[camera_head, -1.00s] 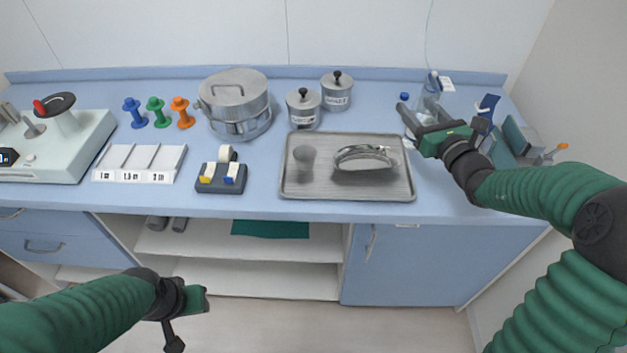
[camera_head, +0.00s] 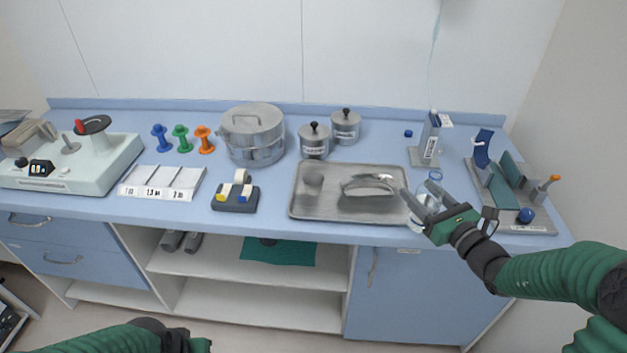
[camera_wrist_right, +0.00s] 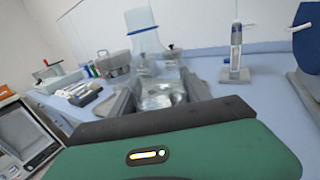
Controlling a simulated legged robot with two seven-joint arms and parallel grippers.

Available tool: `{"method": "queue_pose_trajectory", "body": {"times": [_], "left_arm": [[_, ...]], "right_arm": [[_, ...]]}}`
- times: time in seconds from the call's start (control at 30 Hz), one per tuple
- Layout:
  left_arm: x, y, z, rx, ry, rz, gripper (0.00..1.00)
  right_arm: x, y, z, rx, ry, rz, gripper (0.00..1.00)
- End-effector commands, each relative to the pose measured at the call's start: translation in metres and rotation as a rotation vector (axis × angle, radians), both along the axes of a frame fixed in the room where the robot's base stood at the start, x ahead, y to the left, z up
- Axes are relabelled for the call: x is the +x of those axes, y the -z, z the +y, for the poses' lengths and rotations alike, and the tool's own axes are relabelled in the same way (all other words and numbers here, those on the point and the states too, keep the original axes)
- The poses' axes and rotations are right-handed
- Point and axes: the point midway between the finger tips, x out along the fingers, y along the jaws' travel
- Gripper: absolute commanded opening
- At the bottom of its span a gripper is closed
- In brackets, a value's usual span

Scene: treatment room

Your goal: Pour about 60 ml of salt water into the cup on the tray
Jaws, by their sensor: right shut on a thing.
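The metal tray (camera_head: 300,208) lies on the counter. My right gripper (camera_head: 419,203) is shut on a clear bottle (camera_head: 428,190) just right of the tray. In the wrist view the bottle's clear upper part with a blue band (camera_wrist_right: 143,30) rises upright between the fingers; the liquid level cannot be made out. My left gripper (camera_head: 195,342) is at the bottom edge, mostly cut off, away from the counter.
A grey stand with a labelled column (camera_head: 431,140) is behind the bottle. A rack with blue and green parts (camera_head: 515,215) is at the right. Two lidded canisters (camera_head: 314,142) and a large pot (camera_head: 252,135) stand behind the tray. A tape dispenser (camera_head: 235,198) sits left of it.

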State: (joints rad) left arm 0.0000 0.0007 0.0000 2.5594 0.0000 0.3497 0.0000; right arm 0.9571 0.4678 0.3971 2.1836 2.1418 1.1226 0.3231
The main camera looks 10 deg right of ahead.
Motion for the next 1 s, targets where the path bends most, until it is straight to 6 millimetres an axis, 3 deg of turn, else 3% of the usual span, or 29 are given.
{"method": "queue_pose_trajectory", "body": {"times": [0.17,0.5,1.0], "left_arm": [[0.000,0.000,0.000,0.000,0.000,0.000,0.36],[0.000,0.000,0.000,0.000,0.000,0.000,0.36],[0.000,0.000,0.000,0.000,0.000,0.000,0.36]], "right_arm": [[-0.025,0.031,0.020,0.006,-0.102,0.003,0.04],[-0.094,0.116,0.080,0.011,-0.406,0.002,0.04],[-0.147,0.182,0.127,0.006,-0.644,0.000,0.04]]}}
